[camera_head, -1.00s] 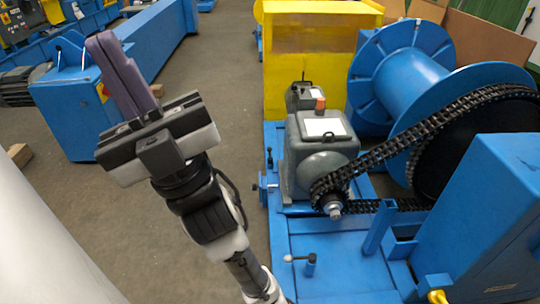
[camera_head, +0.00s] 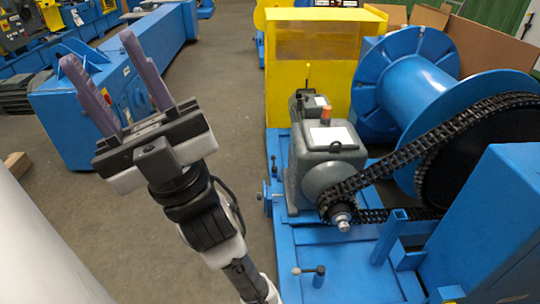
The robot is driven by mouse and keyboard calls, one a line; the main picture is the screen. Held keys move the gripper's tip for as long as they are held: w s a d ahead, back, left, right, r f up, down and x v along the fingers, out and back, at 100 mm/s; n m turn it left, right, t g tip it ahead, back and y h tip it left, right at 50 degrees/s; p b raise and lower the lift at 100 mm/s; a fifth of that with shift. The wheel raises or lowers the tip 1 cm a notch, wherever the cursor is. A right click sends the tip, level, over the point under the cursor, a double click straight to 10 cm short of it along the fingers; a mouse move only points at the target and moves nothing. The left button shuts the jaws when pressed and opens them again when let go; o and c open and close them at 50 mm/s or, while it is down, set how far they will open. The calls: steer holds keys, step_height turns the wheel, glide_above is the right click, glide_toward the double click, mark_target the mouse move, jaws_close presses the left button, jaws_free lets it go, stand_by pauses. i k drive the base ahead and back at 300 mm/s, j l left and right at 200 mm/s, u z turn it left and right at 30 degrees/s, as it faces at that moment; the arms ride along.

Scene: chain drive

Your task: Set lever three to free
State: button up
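My gripper (camera_head: 98,49) is at the left, pointing up and away over the floor. Its two purple fingers are spread apart with nothing between them. It is well apart from the chain drive. Several small levers show on the machine: a front lever (camera_head: 309,272) with a pale knob on the blue base, a dark lever (camera_head: 273,166) at the base's left edge, and a dark upright lever (camera_head: 307,76) behind the grey gearbox. I cannot tell which is lever three; no numbers or position marks are legible.
The grey gearbox (camera_head: 325,175) drives a black chain (camera_head: 405,155) running to the large wheel by the blue drum (camera_head: 415,80). A blue housing (camera_head: 490,220) stands at the right. A yellow cabinet (camera_head: 310,60) is behind. Grey floor (camera_head: 235,100) is clear between the machines.

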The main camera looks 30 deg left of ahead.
mark_target(274, 169)
steer(key=j, duration=0.55)
steer(key=i+j, duration=0.15)
steer(key=j, duration=0.35)
steer(key=i+j, duration=0.15)
steer(key=j, duration=0.2)
steer(key=i+j, duration=0.1)
steer(key=j, duration=0.25)
steer(key=i+j, duration=0.15)
steer(key=j, duration=0.2)
steer(key=i+j, duration=1.45)
steer(key=i+j+u, duration=0.05)
